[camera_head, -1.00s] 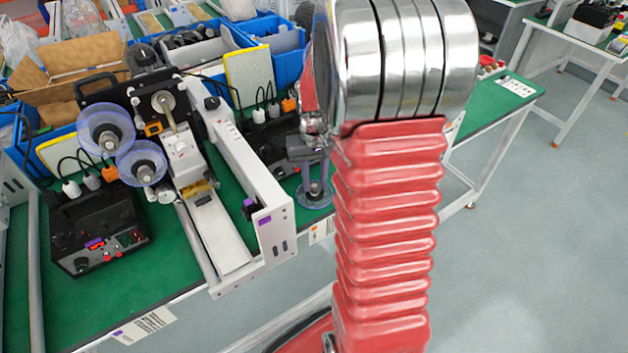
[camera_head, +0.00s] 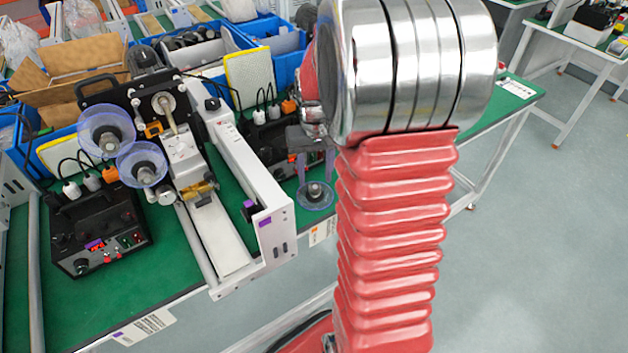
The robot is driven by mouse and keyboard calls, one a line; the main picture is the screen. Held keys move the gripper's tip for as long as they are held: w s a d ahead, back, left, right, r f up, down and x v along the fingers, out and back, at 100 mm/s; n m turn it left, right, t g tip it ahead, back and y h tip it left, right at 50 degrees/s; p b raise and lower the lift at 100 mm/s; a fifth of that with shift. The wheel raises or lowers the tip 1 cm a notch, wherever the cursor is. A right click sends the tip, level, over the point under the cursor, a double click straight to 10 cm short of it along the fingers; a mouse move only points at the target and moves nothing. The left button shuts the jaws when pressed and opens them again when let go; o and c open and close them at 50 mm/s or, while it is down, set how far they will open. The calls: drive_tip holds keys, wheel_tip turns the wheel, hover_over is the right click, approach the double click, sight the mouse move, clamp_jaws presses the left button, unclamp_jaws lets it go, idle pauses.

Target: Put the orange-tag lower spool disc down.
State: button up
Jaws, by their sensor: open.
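A clear bluish spool disc with a dark hub and grey core (camera_head: 315,197) lies flat on the green table top (camera_head: 222,283) near its front edge, right of the white machine arm. My gripper (camera_head: 316,166) is open just above the disc, with one finger to each side of the hub; I see no contact with the disc. My own arm hides part of the gripper and the table to the right. A label with an orange mark (camera_head: 322,231) is on the table edge below the disc.
A coder machine (camera_head: 183,150) with two more clear spool discs, an upper (camera_head: 106,131) and a lower (camera_head: 142,164), stands left. A black control box (camera_head: 98,232) sits at its left. Its white arm (camera_head: 250,180) reaches the front edge. Blue bins (camera_head: 240,40) stand behind.

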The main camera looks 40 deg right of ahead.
sight(315, 187)
wheel_tip(315, 187, up, 9)
idle(0.3)
drive_tip(key=shift+f, duration=0.1)
idle(0.7)
